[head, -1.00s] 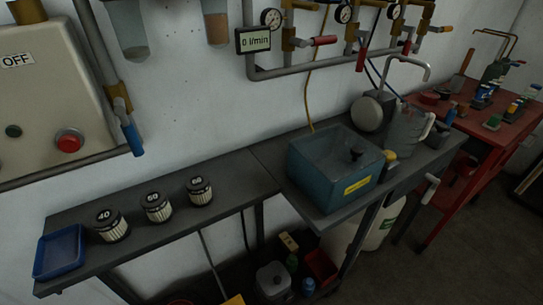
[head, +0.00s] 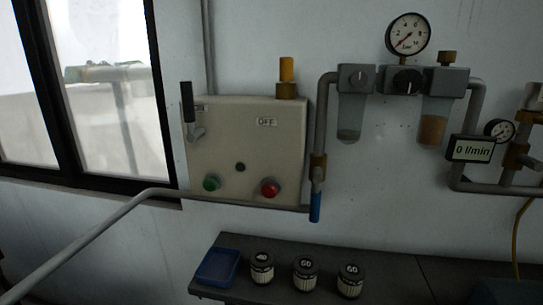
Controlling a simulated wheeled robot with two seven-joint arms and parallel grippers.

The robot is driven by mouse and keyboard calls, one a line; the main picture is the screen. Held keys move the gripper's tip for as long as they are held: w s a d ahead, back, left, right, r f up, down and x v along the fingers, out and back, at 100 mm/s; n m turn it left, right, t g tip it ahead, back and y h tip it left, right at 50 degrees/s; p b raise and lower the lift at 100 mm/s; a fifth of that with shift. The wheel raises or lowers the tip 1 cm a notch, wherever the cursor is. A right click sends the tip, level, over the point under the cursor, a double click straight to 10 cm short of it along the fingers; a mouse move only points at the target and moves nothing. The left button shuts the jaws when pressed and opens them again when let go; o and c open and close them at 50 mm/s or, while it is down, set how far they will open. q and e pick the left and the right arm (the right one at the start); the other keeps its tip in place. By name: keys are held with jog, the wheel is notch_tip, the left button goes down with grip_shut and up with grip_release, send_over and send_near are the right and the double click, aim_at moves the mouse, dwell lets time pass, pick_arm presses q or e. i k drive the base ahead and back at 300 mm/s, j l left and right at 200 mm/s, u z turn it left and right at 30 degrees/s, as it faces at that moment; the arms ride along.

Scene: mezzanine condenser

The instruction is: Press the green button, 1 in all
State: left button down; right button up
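The green button (head: 211,184) sits at the lower left of a beige control box (head: 254,140) on the wall, in the head view. A red button (head: 270,188) is at the lower right of the same box, with a small dark round part (head: 240,167) between and above the two. Neither of my grippers shows in the head view.
A grey rail or pipe (head: 90,232) runs in front of the wall, passing just below the buttons. A blue-handled valve (head: 315,206) is right of the box. A flow display (head: 471,148) reads 0 l/min.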

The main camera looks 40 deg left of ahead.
aim_at(210, 184)
jog(key=u, duration=1.35)
